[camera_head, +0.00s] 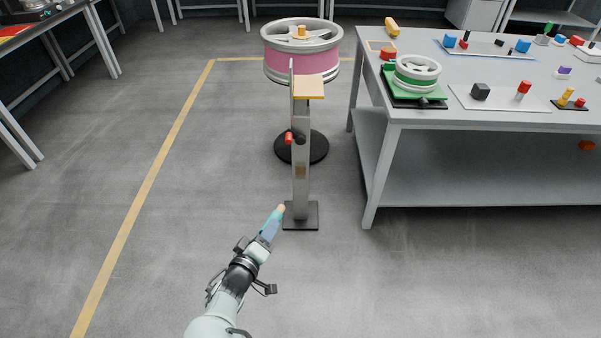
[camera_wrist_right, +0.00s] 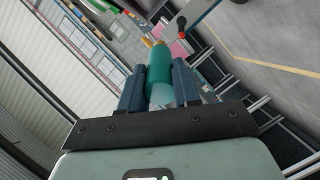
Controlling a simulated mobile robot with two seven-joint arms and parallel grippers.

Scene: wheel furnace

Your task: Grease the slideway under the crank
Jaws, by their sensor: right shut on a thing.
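My right gripper (camera_head: 272,226) is shut on a teal grease stick (camera_head: 276,217) with an orange-tan tip. In the wrist view the stick (camera_wrist_right: 158,65) sits between the two dark fingers and points away from me. The tip is in front of the lower part of a grey upright post (camera_head: 301,192); I cannot tell whether they touch. The crank (camera_head: 290,137), with a red handle, is on the post's upper half. Below it, a small brownish patch (camera_head: 300,171) marks the post's face, which looks like the slideway. My left gripper is out of view.
A pink-banded wheel (camera_head: 302,66) stands behind the post on a round black base (camera_head: 318,148). A grey workbench (camera_head: 450,122) at the right carries a smaller wheel on a green fixture (camera_head: 416,88) and several small parts. Open floor lies left of the post.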

